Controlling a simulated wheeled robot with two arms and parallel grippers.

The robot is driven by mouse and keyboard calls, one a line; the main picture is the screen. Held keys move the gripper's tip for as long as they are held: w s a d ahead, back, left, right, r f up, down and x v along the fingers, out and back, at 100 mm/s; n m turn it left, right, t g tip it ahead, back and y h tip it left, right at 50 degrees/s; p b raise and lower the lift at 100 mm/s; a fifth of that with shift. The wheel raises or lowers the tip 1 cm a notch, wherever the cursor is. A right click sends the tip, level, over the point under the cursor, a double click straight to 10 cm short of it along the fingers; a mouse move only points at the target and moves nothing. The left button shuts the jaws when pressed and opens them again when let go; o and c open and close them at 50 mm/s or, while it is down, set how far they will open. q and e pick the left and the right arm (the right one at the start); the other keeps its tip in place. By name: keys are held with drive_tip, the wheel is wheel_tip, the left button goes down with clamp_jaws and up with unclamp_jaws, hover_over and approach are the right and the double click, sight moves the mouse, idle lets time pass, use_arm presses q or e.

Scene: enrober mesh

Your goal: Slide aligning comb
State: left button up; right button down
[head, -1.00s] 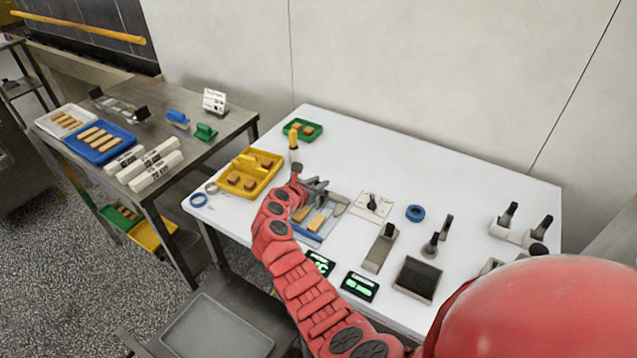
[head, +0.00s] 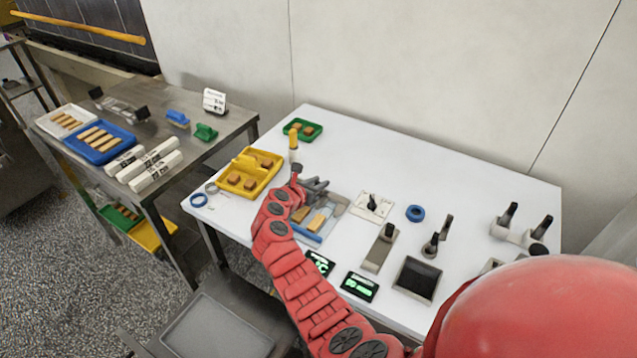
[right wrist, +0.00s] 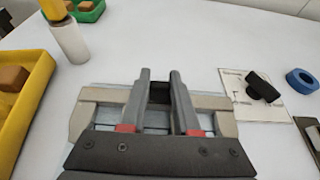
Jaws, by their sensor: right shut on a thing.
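My right gripper (head: 318,190) is over the pale mesh plate (head: 330,232) on the white table. In the right wrist view its two grey fingers (right wrist: 160,95) are shut on a dark block (right wrist: 160,88), apparently the handle of the aligning comb. A beige bar (right wrist: 212,102) runs across beneath the fingers and shows on both sides of them. The comb's lower part is hidden by the gripper. My left gripper is out of view.
A yellow tray (head: 272,168) with brown pieces stands left of the plate. A white bottle with a yellow top (head: 293,142) stands behind my gripper. To the right are a white card with a black knob (head: 373,203) and a blue ring (head: 415,213).

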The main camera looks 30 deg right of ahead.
drive_tip(key=s+a+p, duration=0.1)
drive_tip(key=a, duration=0.1)
drive_tip(key=s+a+p, duration=0.1)
drive_tip(key=a+p, duration=0.1)
drive_tip(key=s+a+p, duration=0.1)
drive_tip(key=a, duration=0.1)
drive_tip(key=shift+s+a+r, duration=0.15)
drive_tip(key=shift+s+a, duration=0.1)
drive_tip(key=shift+s, duration=0.15)
drive_tip(key=shift+a+f, duration=0.1)
drive_tip(key=shift+f, duration=0.2)
drive_tip(key=c, duration=0.7)
unclamp_jaws()
drive_tip(key=shift+s+a, duration=0.1)
drive_tip(key=shift+o, duration=0.3)
